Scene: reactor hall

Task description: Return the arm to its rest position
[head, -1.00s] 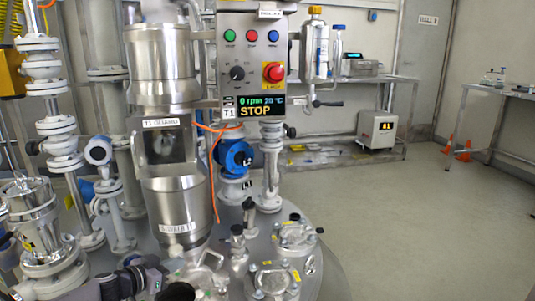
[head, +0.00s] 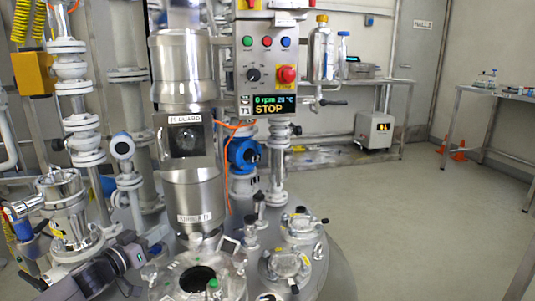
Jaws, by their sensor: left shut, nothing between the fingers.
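My left gripper (head: 148,245) is low on the left in the head view, at the end of my dark grey arm that comes in from the lower left. It is shut and empty. It shows over the reactor lid (head: 336,272), left of a round port with a dark opening (head: 198,281). The small size of the fingers hides whether they touch anything. My right gripper is not in view.
A steel column labelled T1 GUARD (head: 184,70) rises close behind the gripper. The control panel (head: 268,60) reads 0 rpm, 20 °C, STOP. White flanged pipes (head: 88,157) and a steel fitting (head: 66,205) crowd the left. The floor (head: 420,220) at right is clear.

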